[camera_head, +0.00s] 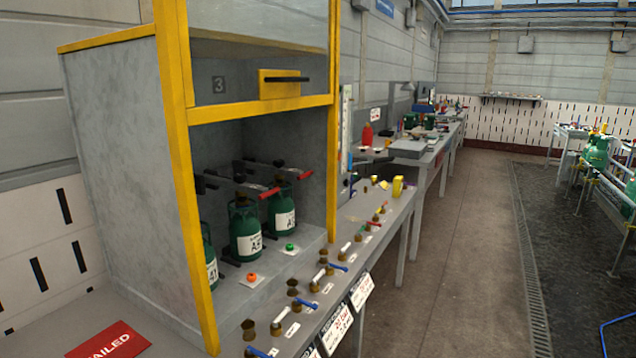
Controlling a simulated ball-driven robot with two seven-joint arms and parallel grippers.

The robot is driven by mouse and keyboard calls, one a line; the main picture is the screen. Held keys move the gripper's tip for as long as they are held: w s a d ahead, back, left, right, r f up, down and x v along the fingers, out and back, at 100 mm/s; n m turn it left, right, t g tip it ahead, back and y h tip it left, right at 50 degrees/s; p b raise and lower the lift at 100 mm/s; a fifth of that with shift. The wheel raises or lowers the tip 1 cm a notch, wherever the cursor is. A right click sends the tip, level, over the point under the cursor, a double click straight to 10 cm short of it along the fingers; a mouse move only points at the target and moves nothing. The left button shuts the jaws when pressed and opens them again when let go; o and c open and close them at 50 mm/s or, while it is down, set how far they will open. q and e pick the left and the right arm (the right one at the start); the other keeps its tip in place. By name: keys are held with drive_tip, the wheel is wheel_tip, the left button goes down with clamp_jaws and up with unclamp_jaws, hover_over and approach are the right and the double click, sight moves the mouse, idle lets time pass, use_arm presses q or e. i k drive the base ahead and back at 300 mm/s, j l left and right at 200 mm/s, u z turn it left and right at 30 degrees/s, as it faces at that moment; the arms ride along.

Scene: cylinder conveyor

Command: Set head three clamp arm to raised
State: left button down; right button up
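The grey cabinet with a yellow frame (175,120) stands at the left. A dark "3" (219,84) is marked behind its front opening. Inside are green cylinders: one at the back (282,210), one in the middle (245,235) labelled A5 or similar, and one (208,255) partly hidden by the yellow post. A clamp arm with a red tip (268,193) reaches over the middle cylinder, and another with a red tip (306,173) reaches over the back one. Both look roughly level. I cannot tell which head is number three. Neither of my grippers shows.
A raised front panel has a black handle (286,79). Orange (252,277) and green (290,247) knobs sit on the cabinet floor. A bench ledge with blue, red and white valve levers (308,303) runs along the front. A red sign (108,340) lies at lower left. The aisle floor (465,250) is clear.

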sight(280, 173)
drive_tip(key=i+l, duration=0.3)
drive_tip(key=i+l+u, duration=0.1)
drive_tip(key=i+l, duration=0.2)
drive_tip(key=l, duration=0.2)
drive_tip(key=i+l, duration=0.25)
drive_tip(key=l, duration=0.15)
drive_tip(key=i+l, duration=0.3)
drive_tip(key=l, duration=0.15)
drive_tip(key=i+l+u, duration=0.1)
drive_tip(key=i+l, duration=0.45)
drive_tip(key=l, duration=0.3)
drive_tip(key=i+l+u, duration=0.1)
drive_tip(key=i+l, duration=0.15)
drive_tip(key=l, duration=0.2)
